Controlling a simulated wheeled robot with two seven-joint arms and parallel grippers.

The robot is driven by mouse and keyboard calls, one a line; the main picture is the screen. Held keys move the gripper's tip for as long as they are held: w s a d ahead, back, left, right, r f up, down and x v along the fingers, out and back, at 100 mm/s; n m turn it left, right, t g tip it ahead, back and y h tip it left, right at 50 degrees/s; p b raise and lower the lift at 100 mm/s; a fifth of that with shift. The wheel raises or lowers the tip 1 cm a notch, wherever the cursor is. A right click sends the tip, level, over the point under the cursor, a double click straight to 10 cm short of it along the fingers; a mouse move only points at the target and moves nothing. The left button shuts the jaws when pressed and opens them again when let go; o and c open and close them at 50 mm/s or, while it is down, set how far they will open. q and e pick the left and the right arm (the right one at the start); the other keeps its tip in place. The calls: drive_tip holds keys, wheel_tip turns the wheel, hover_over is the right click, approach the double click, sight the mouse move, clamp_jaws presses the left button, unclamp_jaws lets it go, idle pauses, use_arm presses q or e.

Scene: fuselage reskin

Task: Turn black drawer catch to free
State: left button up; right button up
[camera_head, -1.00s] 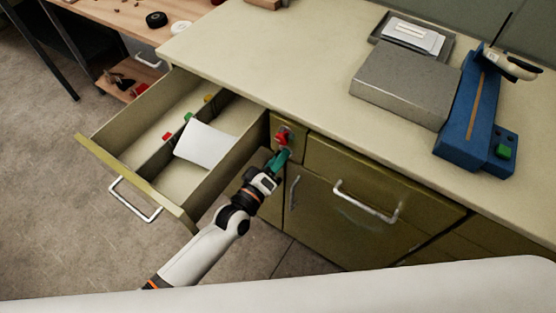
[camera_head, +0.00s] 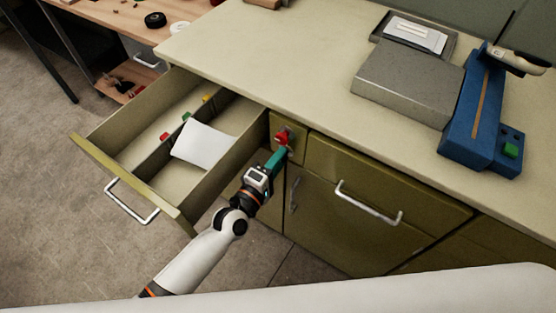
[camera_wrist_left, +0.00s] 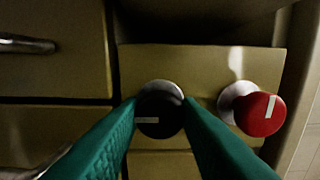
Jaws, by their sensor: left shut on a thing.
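The black drawer catch (camera_wrist_left: 158,112) is a round black knob with a pale line and a metal collar, on the olive cabinet front. It sits between the green fingers of my left gripper (camera_wrist_left: 160,125), which are shut on it. In the head view my left gripper (camera_head: 276,160) reaches the narrow panel beside the open drawer and hides the black catch. A red knob (camera_wrist_left: 262,113) with a white line is next to it on the same panel; it also shows in the head view (camera_head: 282,138). My right gripper is out of view.
An open drawer (camera_head: 158,140) with dividers and a white sheet (camera_head: 204,144) juts out left of my left arm. A closed drawer with a metal handle (camera_head: 368,203) is to the right. The counter (camera_head: 270,60) holds a grey block (camera_head: 410,85) and a blue device (camera_head: 480,115).

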use_arm(q)
drive_tip(key=shift+f, duration=0.1)
drive_tip(key=o, duration=1)
drive_tip(key=shift+c, duration=0.2)
drive_tip(key=shift+s+a, duration=0.1)
drive_tip(key=v, duration=1.1)
drive_tip(key=shift+s+a, duration=0.25)
drive_tip(key=shift+s, duration=0.05)
